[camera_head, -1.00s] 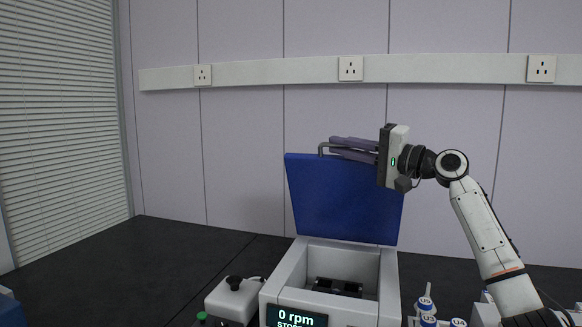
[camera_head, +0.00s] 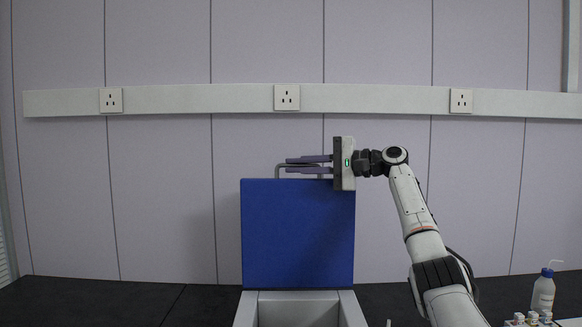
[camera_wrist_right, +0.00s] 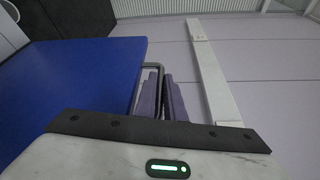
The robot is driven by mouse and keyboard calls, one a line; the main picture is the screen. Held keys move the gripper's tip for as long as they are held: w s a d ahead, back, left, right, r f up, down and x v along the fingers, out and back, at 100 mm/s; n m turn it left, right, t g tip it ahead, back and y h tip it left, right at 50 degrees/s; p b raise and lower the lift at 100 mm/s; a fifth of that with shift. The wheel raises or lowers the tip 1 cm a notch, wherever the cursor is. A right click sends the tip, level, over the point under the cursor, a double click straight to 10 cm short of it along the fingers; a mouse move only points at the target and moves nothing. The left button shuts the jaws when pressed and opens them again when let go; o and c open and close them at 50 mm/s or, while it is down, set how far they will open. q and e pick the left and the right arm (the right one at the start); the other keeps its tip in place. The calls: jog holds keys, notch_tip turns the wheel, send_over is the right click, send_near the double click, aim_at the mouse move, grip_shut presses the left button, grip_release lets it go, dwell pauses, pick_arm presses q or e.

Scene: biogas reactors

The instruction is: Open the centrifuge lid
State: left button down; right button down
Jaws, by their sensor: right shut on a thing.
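The blue centrifuge lid (camera_head: 298,235) stands raised and upright above the grey centrifuge body (camera_head: 247,308). A dark bar handle (camera_head: 281,169) is on its top edge. My right gripper (camera_head: 288,164) comes in from the right, and its two purple fingers are shut on the handle. In the right wrist view, the fingers (camera_wrist_right: 161,92) lie at the handle (camera_wrist_right: 133,72) beside the blue lid (camera_wrist_right: 75,75). The inside of the centrifuge is mostly below the picture. My left gripper is not in view.
A white wash bottle (camera_head: 543,293) and several small capped bottles (camera_head: 532,317) stand at the right. The dark bench (camera_head: 110,300) is clear at the left. A wall rail with sockets (camera_head: 287,97) runs above the lid.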

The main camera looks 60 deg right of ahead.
jog(key=shift+d, duration=0.1)
dwell(0.4)
jog(key=c, duration=2.1)
grip_release()
jog(key=shift+s, duration=0.15)
jog(key=s+b, duration=0.1)
jog(key=s, duration=0.2)
jog(key=s+d+b, duration=0.1)
jog(key=s, duration=0.2)
jog(key=s+b, duration=0.1)
jog(key=s, duration=0.2)
jog(key=shift+s+d+r+b, duration=0.35)
jog(key=shift+s+d+r, duration=0.05)
